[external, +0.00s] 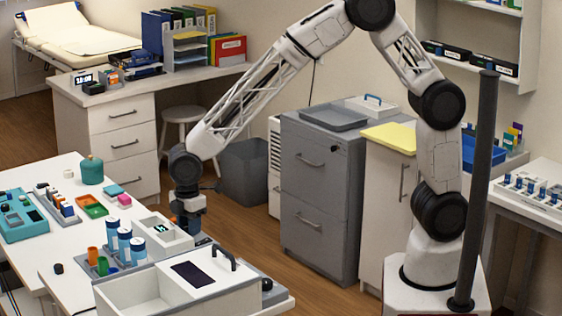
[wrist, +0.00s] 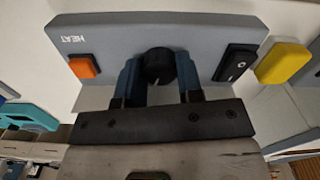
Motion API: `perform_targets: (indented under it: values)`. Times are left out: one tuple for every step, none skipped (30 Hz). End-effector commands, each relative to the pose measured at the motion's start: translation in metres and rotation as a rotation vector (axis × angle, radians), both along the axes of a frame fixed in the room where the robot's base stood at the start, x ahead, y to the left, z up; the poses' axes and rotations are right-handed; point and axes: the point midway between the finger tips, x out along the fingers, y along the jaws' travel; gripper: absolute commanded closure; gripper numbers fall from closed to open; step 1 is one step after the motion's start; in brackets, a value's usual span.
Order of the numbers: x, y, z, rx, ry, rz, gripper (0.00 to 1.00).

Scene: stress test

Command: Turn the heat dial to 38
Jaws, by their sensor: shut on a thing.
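The heat dial (wrist: 159,67) is a round black knob on a grey panel (wrist: 215,35) marked HEAT in the wrist view. A light pointer mark shows faintly on the knob; no scale numbers are readable. My gripper (wrist: 158,75) has its two blue fingers on either side of the knob, shut on it. The dial is hidden there.
An orange button (wrist: 83,67) and a black rocker switch (wrist: 235,63) flank the dial, with a yellow block (wrist: 284,62) at the right. White-and-blue bottles (external: 124,243) stand left of my gripper. A white box with a handle (external: 190,275) stands in front.

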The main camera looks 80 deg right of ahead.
Motion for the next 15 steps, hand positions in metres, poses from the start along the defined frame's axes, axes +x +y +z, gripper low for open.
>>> perform_targets:
  values:
    - [0.0003, -0.0004, 0.001, 0.0, -0.001, -0.043, 0.9]
    - [0.0004, -0.0004, 0.0013, 0.0, -0.001, -0.072, 0.9]
    - [0.0006, -0.0004, 0.0016, 0.0, -0.001, -0.11, 0.9]
    - [0.0006, -0.0003, 0.0017, 0.001, -0.002, -0.138, 0.9]
    - [0.0006, -0.0003, 0.0018, 0.001, -0.002, -0.167, 0.9]
    - [0.0005, -0.0003, 0.0017, 0.001, -0.002, -0.205, 0.9]
    - [0.0004, -0.0004, 0.0016, 0.0, -0.001, -0.233, 0.9]
    - [0.0003, -0.0004, 0.0015, 0.0, -0.001, -0.262, 0.9]
    - [0.0002, -0.0005, 0.0013, 0.0, -0.001, -0.3, 0.9]
    - [0.0002, -0.0005, 0.0013, 0.0, -0.001, -0.328, 0.9]
    - [0.0002, -0.0005, 0.0013, 0.0, -0.001, -0.356, 0.9]
    - [0.0002, -0.0005, 0.0013, 0.0, -0.001, -0.393, 0.9]
    - [0.0002, -0.0005, 0.0013, 0.0, -0.001, -0.42, 0.9]
    - [0.0002, -0.0005, 0.0014, 0.0, -0.001, -0.446, 0.9]
    - [0.0002, -0.0004, 0.0014, 0.0, -0.001, -0.48, 0.9]
